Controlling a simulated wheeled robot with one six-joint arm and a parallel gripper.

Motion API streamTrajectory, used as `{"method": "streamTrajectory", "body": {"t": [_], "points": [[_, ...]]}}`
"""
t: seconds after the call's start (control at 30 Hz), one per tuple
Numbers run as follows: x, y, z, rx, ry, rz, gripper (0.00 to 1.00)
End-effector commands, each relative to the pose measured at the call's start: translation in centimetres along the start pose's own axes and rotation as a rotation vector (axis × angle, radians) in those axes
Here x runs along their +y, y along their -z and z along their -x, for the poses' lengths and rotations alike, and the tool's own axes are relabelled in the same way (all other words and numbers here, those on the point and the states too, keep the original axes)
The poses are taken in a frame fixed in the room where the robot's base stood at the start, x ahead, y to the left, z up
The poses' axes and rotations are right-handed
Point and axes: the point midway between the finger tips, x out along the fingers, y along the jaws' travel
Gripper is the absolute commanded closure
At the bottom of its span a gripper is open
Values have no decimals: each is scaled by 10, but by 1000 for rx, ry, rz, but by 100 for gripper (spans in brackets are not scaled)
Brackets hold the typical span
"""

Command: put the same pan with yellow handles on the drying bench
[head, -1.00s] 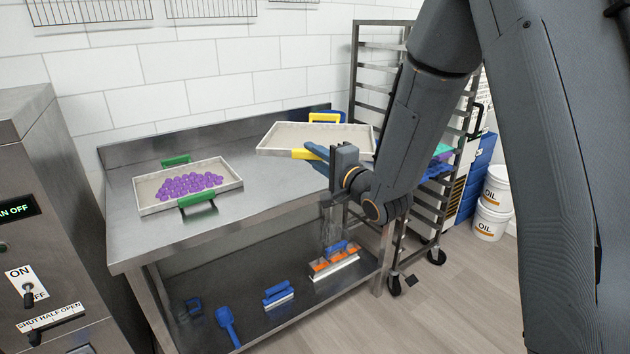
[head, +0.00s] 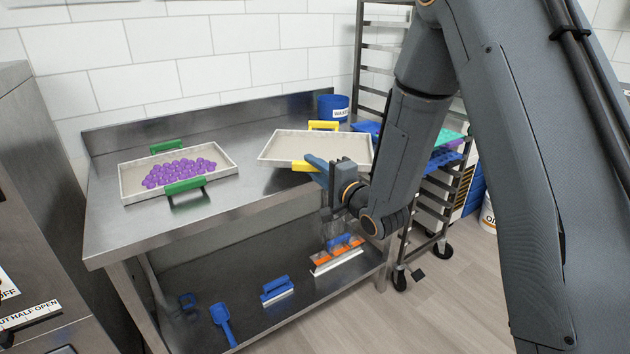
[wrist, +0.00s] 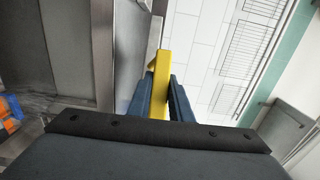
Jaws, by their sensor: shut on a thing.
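The pan with yellow handles (head: 312,148) is in the head view, over the right end of the steel bench (head: 225,212). It looks empty and about level. Whether it touches the bench top, I cannot tell for sure. My gripper (head: 313,165) is shut on its near yellow handle; the wrist view shows the yellow handle (wrist: 162,70) between my two blue-grey fingers. The far yellow handle is free. A second pan, with green handles (head: 178,172), sits on the left part of the bench and holds many purple gummies.
A blue waste bin (head: 333,107) stands at the bench's back right corner. A wheeled rack (head: 425,215) is right of the bench. Brushes and a blue scoop (head: 222,322) lie on the lower shelf. Bench top is clear between the pans.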

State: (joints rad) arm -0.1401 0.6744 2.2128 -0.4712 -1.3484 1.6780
Motion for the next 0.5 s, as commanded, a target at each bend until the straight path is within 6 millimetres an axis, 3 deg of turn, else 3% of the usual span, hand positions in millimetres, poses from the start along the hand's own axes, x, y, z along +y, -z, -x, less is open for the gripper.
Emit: {"method": "streamTrajectory", "body": {"t": [0.5], "points": [[45, 3, 0, 5, 4, 1, 100]]}}
